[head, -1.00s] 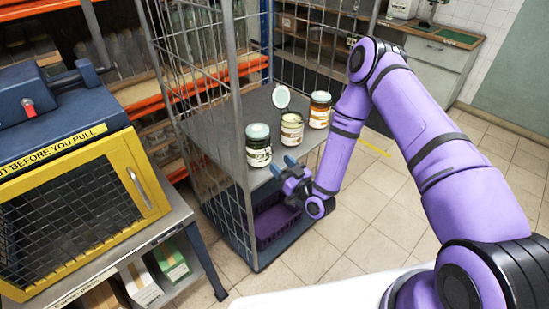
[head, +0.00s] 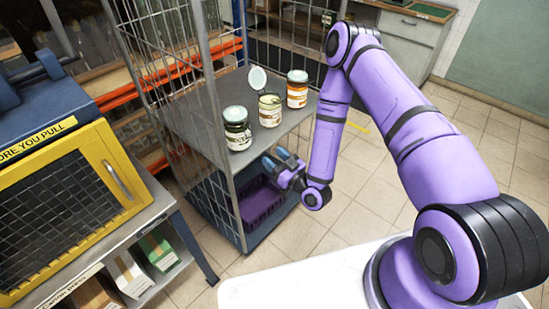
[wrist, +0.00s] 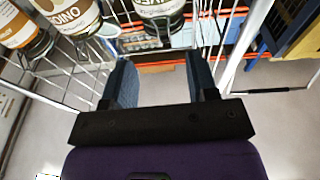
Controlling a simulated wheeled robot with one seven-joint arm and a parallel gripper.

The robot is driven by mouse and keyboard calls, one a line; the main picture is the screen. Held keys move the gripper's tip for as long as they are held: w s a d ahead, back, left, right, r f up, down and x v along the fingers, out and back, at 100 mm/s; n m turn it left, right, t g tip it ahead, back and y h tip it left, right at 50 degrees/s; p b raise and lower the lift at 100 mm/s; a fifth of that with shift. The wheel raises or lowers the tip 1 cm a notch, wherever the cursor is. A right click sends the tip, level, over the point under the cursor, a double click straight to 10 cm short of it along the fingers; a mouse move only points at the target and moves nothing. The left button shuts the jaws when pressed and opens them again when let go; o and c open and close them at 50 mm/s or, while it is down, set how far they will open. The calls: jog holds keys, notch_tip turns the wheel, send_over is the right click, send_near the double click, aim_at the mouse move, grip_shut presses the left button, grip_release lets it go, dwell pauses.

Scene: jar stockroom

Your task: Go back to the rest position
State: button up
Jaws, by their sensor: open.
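My gripper (head: 281,162) is open and empty.
The trolley's wire side (head: 160,60) stands left of the shelf. A purple crate (head: 262,204) sits on its lower deck. A yellow-framed guard (head: 60,205) on a bench is at left. A white surface (head: 300,278) is in front. The tiled floor at right is open.

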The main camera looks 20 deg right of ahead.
jog(key=w+d+r+n+g+h, duration=0.1)
jog(key=w+r+n+g, duration=0.1)
jog(key=w+r, duration=0.3)
jog(key=w+d+r+n+g+h, duration=0.1)
jog(key=w+r+g, duration=0.15)
jog(key=r, duration=0.55)
jog(key=s+d+r+m+g+h, duration=0.1)
jog(key=d+r+h, duration=0.2)
jog(key=r, duration=0.5)
jog(key=s+d+r+m+g+h, duration=0.1)
jog(key=d+r+h, duration=0.25)
jog(key=r, duration=0.45)
jog(key=s+d+r+m+g+h, duration=0.1)
jog(key=s+d+r+m, duration=0.1)
jog(key=s+d+r, duration=0.4)
jog(key=s+r+m+g, duration=0.1)
jog(key=s+r, duration=0.2)
jog(key=s, duration=0.6)
jog(key=s+r+m+g, duration=0.2)
jog(key=s+r, duration=0.2)
jog(key=s, duration=0.5)
jog(key=s+r+m+g, duration=0.1)
jog(key=s+r+m, duration=0.1)
jog(key=s, duration=0.7)
jog(key=shift+s+r+g+h, duration=0.15)
jog(key=shift+r+g+h, duration=0.25)
jog(key=shift+r, duration=0.4)
